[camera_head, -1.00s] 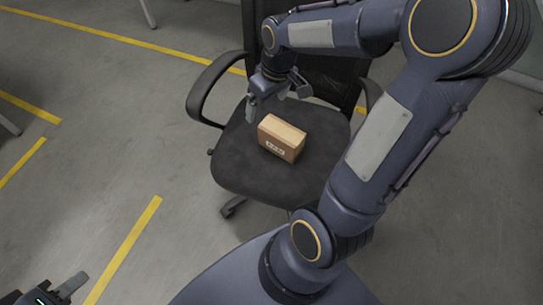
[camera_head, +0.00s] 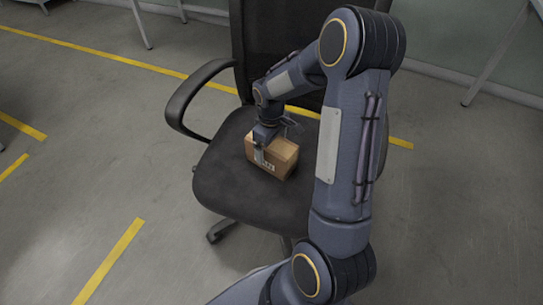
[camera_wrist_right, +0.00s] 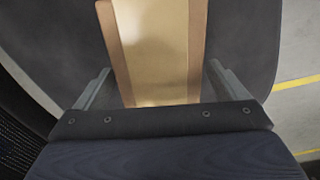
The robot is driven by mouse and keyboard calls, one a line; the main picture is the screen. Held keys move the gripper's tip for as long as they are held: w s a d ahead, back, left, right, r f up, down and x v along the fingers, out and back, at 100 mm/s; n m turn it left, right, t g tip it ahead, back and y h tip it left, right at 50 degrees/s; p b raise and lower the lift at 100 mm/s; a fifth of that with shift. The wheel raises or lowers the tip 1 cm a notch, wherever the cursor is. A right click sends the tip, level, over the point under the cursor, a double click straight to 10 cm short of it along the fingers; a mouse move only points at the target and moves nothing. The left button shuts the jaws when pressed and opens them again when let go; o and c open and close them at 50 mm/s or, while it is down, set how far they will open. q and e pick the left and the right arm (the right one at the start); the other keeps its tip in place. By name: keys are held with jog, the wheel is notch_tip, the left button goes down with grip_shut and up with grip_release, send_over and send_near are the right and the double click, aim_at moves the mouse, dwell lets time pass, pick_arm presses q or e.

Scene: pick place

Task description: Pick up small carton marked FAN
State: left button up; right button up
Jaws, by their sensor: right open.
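The small brown carton (camera_head: 283,154) sits on the dark seat of the office chair, with a white printed label on its front side that I cannot read fully. My right gripper (camera_head: 268,150) is at the carton, its fingers open and reaching down around it. In the right wrist view the carton (camera_wrist_right: 155,50) lies between the two spread fingers of the right gripper (camera_wrist_right: 157,88), with a gap on each side. The left gripper is not in view.
The black office chair (camera_head: 225,185) has an armrest (camera_head: 175,105) on the left and a tall backrest (camera_head: 270,35) behind the carton. Table legs (camera_head: 490,60) stand at the far right.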

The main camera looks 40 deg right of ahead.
jog(key=shift+f, duration=0.65)
jog(key=shift+c, duration=0.4)
jog(key=shift+r, duration=0.1)
jog(key=c, duration=1.2)
jog(key=shift+c, duration=0.4)
jog(key=shift+r, duration=0.15)
